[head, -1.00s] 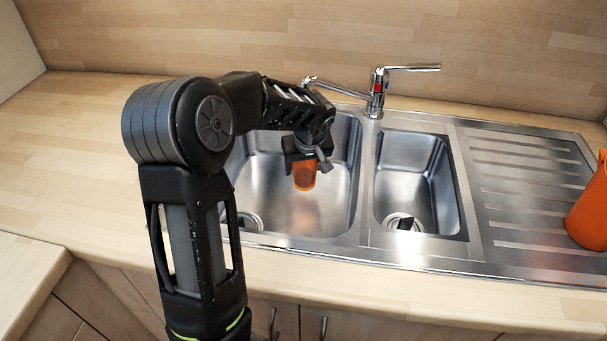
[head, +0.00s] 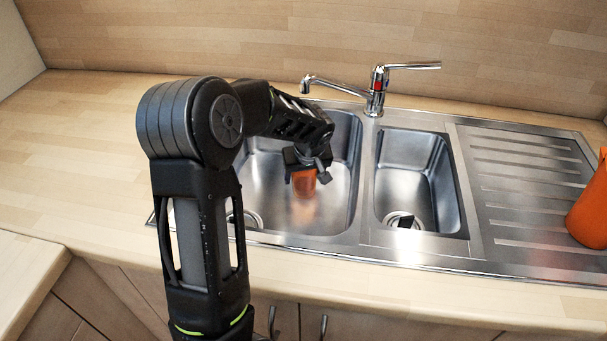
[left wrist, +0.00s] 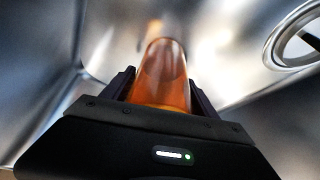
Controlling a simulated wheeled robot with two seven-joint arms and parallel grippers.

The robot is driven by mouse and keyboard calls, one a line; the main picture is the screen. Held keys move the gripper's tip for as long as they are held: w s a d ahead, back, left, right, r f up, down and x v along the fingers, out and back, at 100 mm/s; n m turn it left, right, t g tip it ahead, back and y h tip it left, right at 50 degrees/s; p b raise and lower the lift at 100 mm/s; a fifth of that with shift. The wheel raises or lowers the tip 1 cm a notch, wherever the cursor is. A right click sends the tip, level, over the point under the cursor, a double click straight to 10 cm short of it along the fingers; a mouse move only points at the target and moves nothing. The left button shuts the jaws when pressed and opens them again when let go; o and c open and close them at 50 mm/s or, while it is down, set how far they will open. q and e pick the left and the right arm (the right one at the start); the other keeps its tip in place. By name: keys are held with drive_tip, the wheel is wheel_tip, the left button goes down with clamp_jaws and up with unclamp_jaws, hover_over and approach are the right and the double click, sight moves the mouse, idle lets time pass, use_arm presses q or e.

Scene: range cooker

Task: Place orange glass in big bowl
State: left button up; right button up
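The orange glass (head: 304,181) is between the fingers of my left gripper (head: 306,170), inside the big bowl (head: 268,213) of the sink. In the left wrist view the glass (left wrist: 160,80) stands out between the two fingers (left wrist: 160,92), which close in on its sides. The gripper covers the glass's near end. An orange reflection shows on the bowl floor below the glass in the head view; I cannot tell whether the glass touches the floor. My right gripper is not in view.
The small bowl (head: 408,165) lies to the right, with a dark object (head: 405,221) at its drain. The faucet (head: 375,90) stands behind the bowls. An orange container (head: 590,205) stands on the ribbed drainboard (head: 520,170). The wooden counter (head: 80,150) at left is clear.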

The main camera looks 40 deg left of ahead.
use_arm(q)
drive_tip(key=shift+o, duration=1.4)
drive_tip(key=shift+r, duration=0.3)
drive_tip(key=v, duration=1.1)
drive_tip(key=shift+d+r, duration=0.2)
drive_tip(key=shift+r, duration=0.1)
